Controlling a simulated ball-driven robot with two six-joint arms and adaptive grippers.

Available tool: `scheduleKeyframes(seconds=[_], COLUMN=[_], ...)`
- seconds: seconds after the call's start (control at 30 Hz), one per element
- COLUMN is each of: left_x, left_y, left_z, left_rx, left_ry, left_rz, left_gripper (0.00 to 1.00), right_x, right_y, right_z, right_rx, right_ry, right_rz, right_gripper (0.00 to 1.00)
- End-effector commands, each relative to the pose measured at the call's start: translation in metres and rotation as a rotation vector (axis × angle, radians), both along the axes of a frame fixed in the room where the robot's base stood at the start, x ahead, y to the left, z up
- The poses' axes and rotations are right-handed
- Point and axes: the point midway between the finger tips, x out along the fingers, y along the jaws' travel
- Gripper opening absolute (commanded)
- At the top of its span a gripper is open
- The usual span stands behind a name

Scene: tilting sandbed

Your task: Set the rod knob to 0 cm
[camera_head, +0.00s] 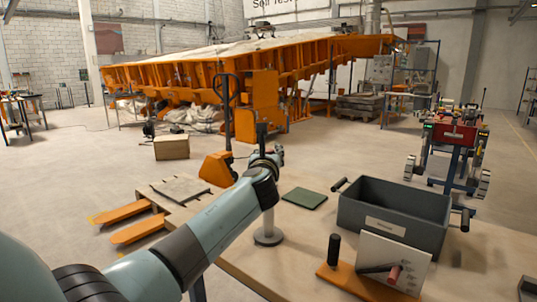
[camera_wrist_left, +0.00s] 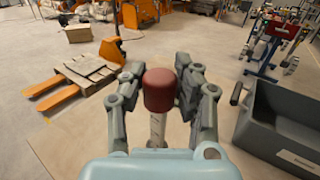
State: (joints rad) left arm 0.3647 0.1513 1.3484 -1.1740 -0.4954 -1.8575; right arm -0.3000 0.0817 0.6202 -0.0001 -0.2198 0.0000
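The dark red rod knob (camera_wrist_left: 160,90) tops a pale upright rod (camera_wrist_left: 157,130) in the left wrist view. In the head view the stand's round grey base (camera_head: 268,237) and lower post show on the table, while my arm hides its middle. My left gripper (camera_head: 264,152) is at the top of this stand. In the left wrist view my left gripper (camera_wrist_left: 160,75) has one finger on each side of the knob, with narrow gaps showing between. I cannot read any scale on the rod. My right gripper is not in view.
A grey crate (camera_head: 395,222) with black handles stands right of the rod stand. In front of it are an orange base (camera_head: 350,283) with a dark upright grip and a white panel (camera_head: 385,252). A green mat (camera_head: 304,198) lies behind the stand. An orange pallet jack (camera_head: 218,168) stands beyond the table.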

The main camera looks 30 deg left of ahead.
Motion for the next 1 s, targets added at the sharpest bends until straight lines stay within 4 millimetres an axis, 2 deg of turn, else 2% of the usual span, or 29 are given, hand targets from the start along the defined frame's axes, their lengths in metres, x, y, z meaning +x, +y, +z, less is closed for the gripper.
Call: scheduleKeyframes(seconds=[0.03, 0.2, 0.7, 0.87, 1.0], left_x=[0.0, 0.0, 0.0, 0.0, 0.0], left_y=[0.0, 0.0, 0.0, 0.0, 0.0], left_z=[0.0, 0.0, -0.002, -0.022, -0.053], left_rx=[0.0, 0.0, 0.0, 0.0, -0.001], left_ry=[0.0, 0.0, 0.001, 0.002, 0.005], left_rz=[0.0, 0.0, 0.0, 0.0, 0.0], left_gripper=[0.21, 0.0, 0.0, 0.0, 0.0], right_x=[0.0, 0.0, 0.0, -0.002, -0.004], right_y=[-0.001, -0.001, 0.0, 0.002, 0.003], right_z=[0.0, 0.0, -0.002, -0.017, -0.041], right_rx=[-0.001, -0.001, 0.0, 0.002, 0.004], right_ry=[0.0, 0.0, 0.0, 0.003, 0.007], right_rz=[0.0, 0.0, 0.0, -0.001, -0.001], right_gripper=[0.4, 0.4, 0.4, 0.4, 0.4])
